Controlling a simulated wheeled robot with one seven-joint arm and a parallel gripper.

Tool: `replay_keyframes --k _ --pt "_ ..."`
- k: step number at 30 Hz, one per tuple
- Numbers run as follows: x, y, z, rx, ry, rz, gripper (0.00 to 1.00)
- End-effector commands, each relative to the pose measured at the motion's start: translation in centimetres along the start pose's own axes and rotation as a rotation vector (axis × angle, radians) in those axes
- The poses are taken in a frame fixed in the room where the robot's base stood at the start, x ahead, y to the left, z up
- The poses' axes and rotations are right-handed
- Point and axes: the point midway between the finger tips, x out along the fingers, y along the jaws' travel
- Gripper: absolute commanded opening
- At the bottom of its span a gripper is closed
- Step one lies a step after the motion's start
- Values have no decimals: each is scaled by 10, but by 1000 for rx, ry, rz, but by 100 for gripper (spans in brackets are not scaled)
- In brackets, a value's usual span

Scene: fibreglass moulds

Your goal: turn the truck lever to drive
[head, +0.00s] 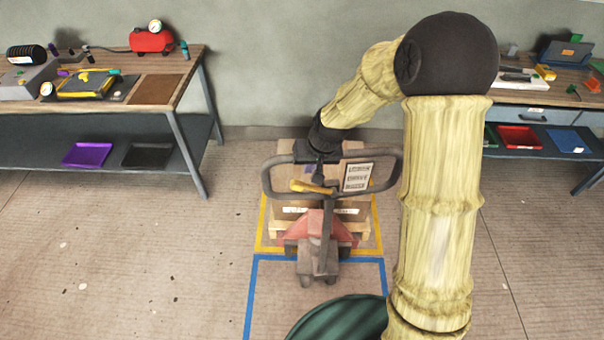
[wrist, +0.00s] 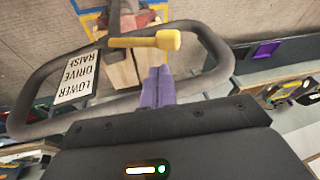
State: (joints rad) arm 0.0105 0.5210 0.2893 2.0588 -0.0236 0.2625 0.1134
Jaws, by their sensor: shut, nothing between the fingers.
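The pallet truck (head: 318,227) has a dark loop handle (head: 397,178) and a red body. A yellow lever (head: 312,187) lies roughly sideways inside the loop; its thick end points left in the head view. The lever also shows in the wrist view (wrist: 145,41). A white label (head: 357,177) reading LOWER, DRIVE, RAISE sits right of the lever in the head view; it shows upside down in the wrist view (wrist: 77,78). I cannot tell which word the lever is set to. My gripper (wrist: 158,74) has purple fingers, shut and empty, beside the lever's thick end; contact is unclear.
A pallet with a box stands behind the handle, within yellow floor lines (head: 261,225). Blue floor lines (head: 250,300) lie in front. A workbench (head: 180,90) stands at the left and another (head: 530,98) at the right. The floor at left is clear.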

Motion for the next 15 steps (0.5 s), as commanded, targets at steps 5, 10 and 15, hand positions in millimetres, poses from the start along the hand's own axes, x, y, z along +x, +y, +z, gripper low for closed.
replay_keyframes --k 5,10,15 --pt "22 -5 4 -2 -5 0 0" --pt "40 -11 9 -1 -2 0 0" --pt "48 -13 10 0 0 0 0"
